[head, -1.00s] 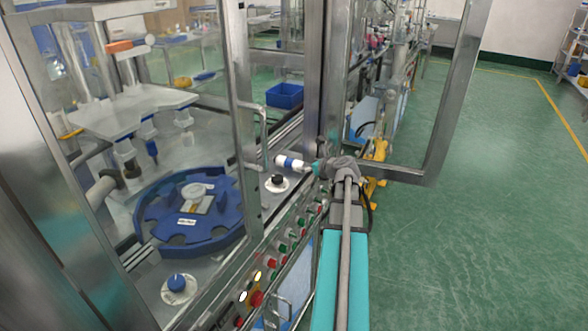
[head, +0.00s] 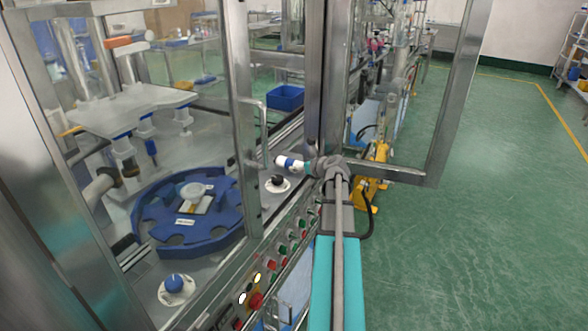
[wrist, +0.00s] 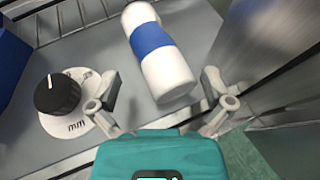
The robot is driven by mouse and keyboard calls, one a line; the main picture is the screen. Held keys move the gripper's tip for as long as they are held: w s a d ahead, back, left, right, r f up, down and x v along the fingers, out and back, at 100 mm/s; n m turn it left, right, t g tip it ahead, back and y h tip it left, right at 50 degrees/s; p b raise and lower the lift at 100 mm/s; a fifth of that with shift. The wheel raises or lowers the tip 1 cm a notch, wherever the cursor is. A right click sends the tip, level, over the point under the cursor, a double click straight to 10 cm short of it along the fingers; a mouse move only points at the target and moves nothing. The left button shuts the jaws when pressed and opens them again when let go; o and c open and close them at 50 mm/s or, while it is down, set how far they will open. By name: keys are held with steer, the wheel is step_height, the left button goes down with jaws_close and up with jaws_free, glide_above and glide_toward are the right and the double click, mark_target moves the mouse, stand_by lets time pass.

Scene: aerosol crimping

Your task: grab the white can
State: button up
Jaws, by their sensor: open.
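The white can (wrist: 170,72) with a blue band lies slantwise in the wrist view, its near end between my two fingers. In the head view the can (head: 281,161) shows left of my gripper (head: 303,166), its long axis running roughly left to right. My gripper (wrist: 161,86) is open, one finger on each side of the can's near end, with gaps visible on both sides. I cannot tell whether the can touches the grey surface beneath it.
A black knob (wrist: 57,94) on a white dial stands left of the can. A steel frame post (head: 316,80) rises behind my gripper. A blue rotary plate (head: 215,236) sits inside the machine. A button panel (head: 270,266) runs along the front edge. Green floor is clear at right.

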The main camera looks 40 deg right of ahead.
mark_target(297, 162)
steer(key=shift+x, duration=1.2)
steer(key=c, duration=1.2)
steer(key=shift+o, duration=0.2)
steer(key=shift+r, duration=0.15)
step_height(297, 162, up, 10)
steer(key=p, duration=0.9)
steer(key=shift+p, duration=0.3)
